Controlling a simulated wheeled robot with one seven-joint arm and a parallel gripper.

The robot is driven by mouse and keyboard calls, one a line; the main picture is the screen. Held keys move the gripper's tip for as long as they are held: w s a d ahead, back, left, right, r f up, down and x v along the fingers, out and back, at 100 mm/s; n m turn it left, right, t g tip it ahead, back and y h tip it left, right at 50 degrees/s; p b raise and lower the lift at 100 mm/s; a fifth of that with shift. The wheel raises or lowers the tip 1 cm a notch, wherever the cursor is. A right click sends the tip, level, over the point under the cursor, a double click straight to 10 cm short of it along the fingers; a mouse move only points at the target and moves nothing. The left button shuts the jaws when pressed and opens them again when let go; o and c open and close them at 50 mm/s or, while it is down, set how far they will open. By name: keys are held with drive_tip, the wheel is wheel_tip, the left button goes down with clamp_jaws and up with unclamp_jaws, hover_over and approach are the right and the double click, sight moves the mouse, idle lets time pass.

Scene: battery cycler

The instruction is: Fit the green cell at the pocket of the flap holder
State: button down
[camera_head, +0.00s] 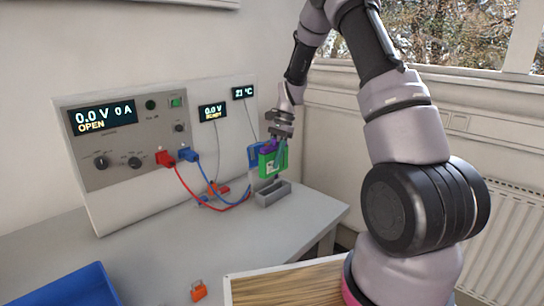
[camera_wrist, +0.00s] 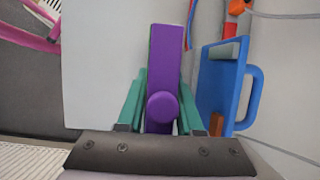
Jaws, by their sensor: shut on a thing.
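My gripper (camera_head: 278,142) is shut on the green cell (camera_head: 270,163), which is upright with a purple top. In the wrist view the purple top (camera_wrist: 164,60) shows between my two teal fingers (camera_wrist: 162,112). The flap holder (camera_head: 272,194) is a grey block on the bench, right under the cell. Its blue flap (camera_head: 253,153) stands up behind and left of the cell; in the wrist view the flap (camera_wrist: 222,85) with its looped handle is to the right of the cell, apart from it. The cell hides the pocket, so I cannot tell whether its lower end is inside.
The cycler panel (camera_head: 125,125) stands left, with red and blue leads running to an orange-red clip (camera_head: 212,190) beside the holder. A blue bin (camera_head: 75,288) is front left. An orange piece (camera_head: 198,291) lies near a wood-topped surface (camera_head: 290,286). The bench middle is clear.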

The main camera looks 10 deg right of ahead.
sight(273, 171)
drive_tip(key=shift+f, duration=2.1)
drive_tip(key=shift+d+f, duration=0.1)
drive_tip(key=shift+f, duration=0.25)
drive_tip(key=shift+f, duration=1.8)
idle(0.4)
drive_tip(key=shift+c, duration=2.4)
unclamp_jaws()
drive_tip(key=shift+s, duration=0.1)
